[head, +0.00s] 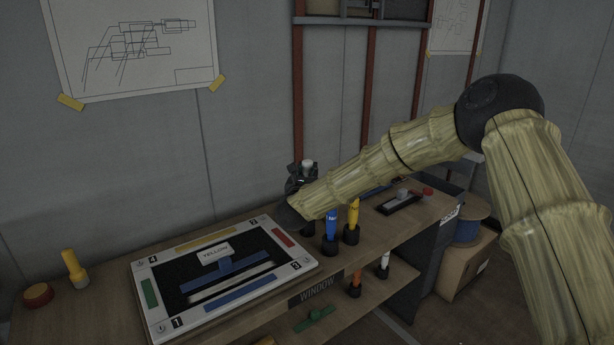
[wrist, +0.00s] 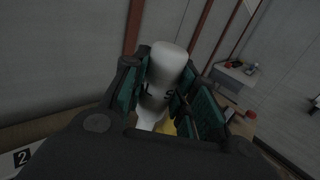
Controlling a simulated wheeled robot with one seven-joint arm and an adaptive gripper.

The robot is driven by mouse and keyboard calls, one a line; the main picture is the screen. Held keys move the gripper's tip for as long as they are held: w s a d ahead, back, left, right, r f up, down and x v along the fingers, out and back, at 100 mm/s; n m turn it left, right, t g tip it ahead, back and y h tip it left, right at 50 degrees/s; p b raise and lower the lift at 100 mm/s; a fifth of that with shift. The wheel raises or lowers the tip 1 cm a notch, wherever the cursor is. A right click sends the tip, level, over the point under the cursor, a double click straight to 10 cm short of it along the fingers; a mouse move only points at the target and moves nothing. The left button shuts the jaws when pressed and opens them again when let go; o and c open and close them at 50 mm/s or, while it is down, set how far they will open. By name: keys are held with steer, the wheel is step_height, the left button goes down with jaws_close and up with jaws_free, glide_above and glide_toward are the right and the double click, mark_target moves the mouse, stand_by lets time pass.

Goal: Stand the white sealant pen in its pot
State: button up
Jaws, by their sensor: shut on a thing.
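My gripper (head: 299,186) is shut on a white pen, whose pale top (head: 308,164) sticks up above the fingers in the head view. In the wrist view the white pen (wrist: 168,64) sits between the green-padded fingers (wrist: 164,98). The pen looks roughly upright. A dark pot-like shape (head: 307,229) shows under the gripper on the bench, left of the blue pen; whether it is empty, and whether the pen's lower end touches it, is hidden by my arm and hand.
A blue pen (head: 331,222) and a yellow pen (head: 352,214) stand in black pots close to the right. A framed board (head: 150,305) lies to the left. The wall is close behind.

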steer(key=shift+w+f+b, duration=0.2)
steer(key=shift+f+b, duration=0.55)
steer(key=shift+f, duration=0.5)
steer(key=shift+s+d+f+b, duration=0.1)
steer(key=shift+f+b, duration=0.45)
steer(key=shift+b, duration=0.2)
steer(key=shift+f+b, duration=1.05)
steer(key=shift+f, duration=0.2)
steer(key=shift+b, duration=0.5)
steer(key=shift+f+b, duration=2.25)
steer(key=shift+f, duration=0.35)
steer(key=o, duration=1.1)
